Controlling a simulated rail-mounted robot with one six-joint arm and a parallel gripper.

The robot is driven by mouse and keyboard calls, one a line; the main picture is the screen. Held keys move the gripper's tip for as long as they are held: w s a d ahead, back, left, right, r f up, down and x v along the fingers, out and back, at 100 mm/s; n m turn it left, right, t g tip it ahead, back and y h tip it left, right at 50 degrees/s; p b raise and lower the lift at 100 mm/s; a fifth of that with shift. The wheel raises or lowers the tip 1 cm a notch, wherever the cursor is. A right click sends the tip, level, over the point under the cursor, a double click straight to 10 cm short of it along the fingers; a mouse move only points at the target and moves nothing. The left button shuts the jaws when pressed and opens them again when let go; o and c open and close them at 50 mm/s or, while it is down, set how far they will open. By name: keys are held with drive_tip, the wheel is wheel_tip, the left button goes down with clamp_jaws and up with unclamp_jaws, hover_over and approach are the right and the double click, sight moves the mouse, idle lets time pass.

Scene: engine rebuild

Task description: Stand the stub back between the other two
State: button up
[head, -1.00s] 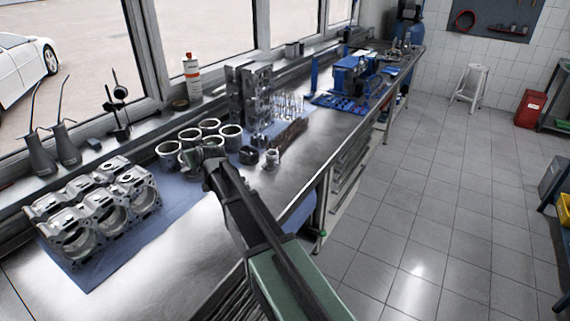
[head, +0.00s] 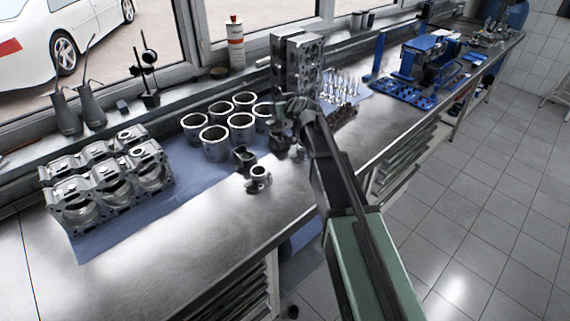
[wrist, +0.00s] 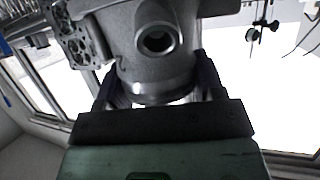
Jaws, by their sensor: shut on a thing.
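My gripper (wrist: 155,95) is shut on a grey metal stub (wrist: 150,55), which has a round bored hole facing the wrist camera. In the head view my gripper (head: 293,106) is over the bench just in front of the tall cylinder heads, and my arm hides part of the area behind it. A pale flanged stub (head: 258,178) stands on the bench to the lower left of my gripper. A dark short piece (head: 245,158) stands close behind it. Another dark piece (head: 278,141) is below my gripper. A pale piece beside it is partly hidden by my arm.
Several open cylinder liners (head: 214,143) stand left of my gripper. The engine block (head: 105,180) is at far left on a blue mat. Tall cylinder heads (head: 297,65) rise behind my gripper. Bare steel (head: 190,230) lies at the front of the bench.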

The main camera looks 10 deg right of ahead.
wheel_tip(320, 180, down, 20)
drive_tip(key=b, duration=1.9)
drive_tip(key=shift+f, duration=0.25)
drive_tip(key=o, duration=1.1)
drive_tip(key=shift+r, duration=0.1)
